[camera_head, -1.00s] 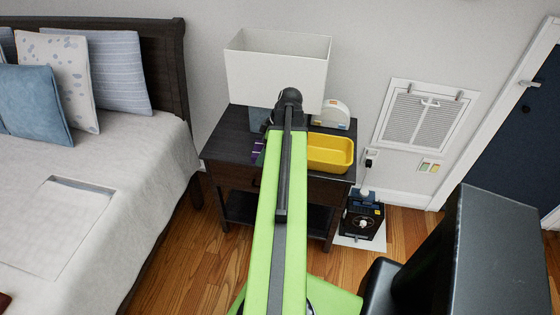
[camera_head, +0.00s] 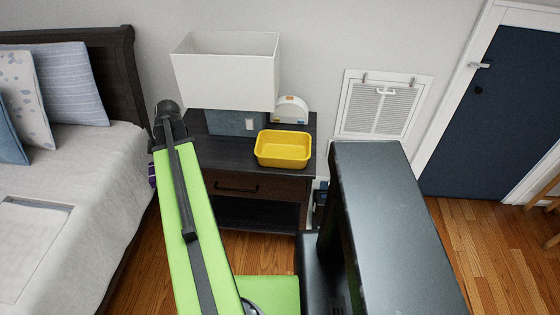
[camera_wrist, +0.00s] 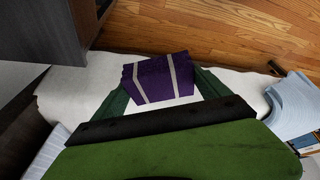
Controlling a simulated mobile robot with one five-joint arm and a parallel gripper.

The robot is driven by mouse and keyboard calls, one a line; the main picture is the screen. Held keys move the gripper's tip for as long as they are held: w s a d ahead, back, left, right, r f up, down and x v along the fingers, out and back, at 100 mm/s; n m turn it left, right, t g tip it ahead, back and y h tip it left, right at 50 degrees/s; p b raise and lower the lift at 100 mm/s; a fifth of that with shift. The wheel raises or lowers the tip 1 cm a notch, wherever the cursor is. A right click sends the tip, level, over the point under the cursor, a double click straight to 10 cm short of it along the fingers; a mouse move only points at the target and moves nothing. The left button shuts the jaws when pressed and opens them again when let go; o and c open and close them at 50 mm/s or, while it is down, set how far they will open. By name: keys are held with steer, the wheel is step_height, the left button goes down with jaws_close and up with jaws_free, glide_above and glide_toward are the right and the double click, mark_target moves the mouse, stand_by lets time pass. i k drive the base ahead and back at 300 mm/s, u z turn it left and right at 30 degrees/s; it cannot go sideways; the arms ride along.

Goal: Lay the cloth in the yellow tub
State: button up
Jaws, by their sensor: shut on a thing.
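The cloth (camera_wrist: 158,80) is purple with pale stripes and sits between the dark green fingers of my gripper (camera_wrist: 162,84) in the wrist view. My gripper is shut on it. In the head view only a sliver of the cloth (camera_head: 152,175) shows at the left edge of my arm, near the bed's side; the fingers are hidden there. The yellow tub (camera_head: 284,149) stands upright on the dark nightstand (camera_head: 235,160), near its right front. The tub looks empty. My gripper is well to the left of the tub, off the nightstand's left side.
A white lampshade (camera_head: 225,72) rises at the back of the nightstand. A small white rounded device (camera_head: 291,110) stands behind the tub. The bed (camera_head: 80,190) lies to the left. A wall vent (camera_head: 382,105) and a dark blue door (camera_head: 490,110) are to the right, with wooden floor (camera_head: 465,245) before them.

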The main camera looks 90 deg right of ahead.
mark_target(284, 156)
steer(key=u, duration=0.1)
steer(key=k, duration=1.55)
steer(key=z, duration=0.9)
steer(key=i, duration=1)
